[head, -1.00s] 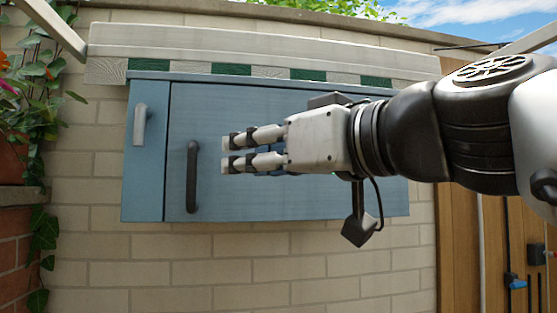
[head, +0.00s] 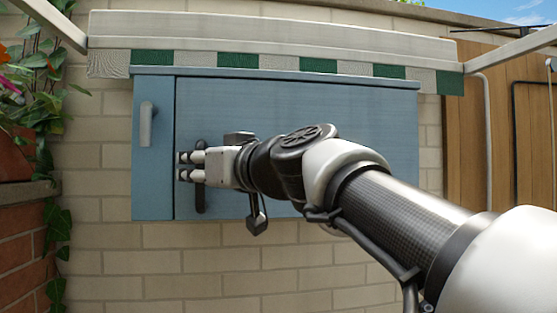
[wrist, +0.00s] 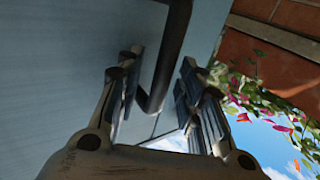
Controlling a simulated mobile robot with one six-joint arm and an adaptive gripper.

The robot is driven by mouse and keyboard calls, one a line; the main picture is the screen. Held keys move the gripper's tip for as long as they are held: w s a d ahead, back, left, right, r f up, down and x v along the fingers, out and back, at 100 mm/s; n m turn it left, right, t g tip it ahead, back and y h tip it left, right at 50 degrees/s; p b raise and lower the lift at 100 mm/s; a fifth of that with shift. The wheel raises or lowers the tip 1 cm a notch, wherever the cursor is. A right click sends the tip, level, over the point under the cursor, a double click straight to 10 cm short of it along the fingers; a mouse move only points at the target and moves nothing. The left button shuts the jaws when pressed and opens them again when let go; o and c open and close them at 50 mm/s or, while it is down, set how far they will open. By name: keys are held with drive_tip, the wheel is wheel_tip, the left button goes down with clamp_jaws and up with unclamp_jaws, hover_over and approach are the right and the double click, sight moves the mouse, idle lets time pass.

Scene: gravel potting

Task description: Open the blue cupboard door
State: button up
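The blue cupboard door (head: 300,125) is closed on the wall-mounted cupboard, with a dark vertical bar handle (head: 201,200) near its left edge. My gripper (head: 185,166) is at the handle in the head view, its fingers across the bar and partly hiding it. In the wrist view the handle (wrist: 166,60) runs between the two fingers (wrist: 155,95), with a gap on each side. The fingers are open and not clamped on it. A narrow blue panel to the left carries a small grey handle (head: 146,124).
A striped green and white ledge (head: 240,60) runs above the cupboard. Plants (head: 48,130) and a brick planter (head: 25,235) stand at the left. A wooden fence (head: 490,150) with a pale pipe is at the right. The brick wall below the cupboard is clear.

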drive_tip(key=shift+w, duration=0.1)
drive_tip(key=shift+c, duration=0.2)
clamp_jaws()
idle(0.6)
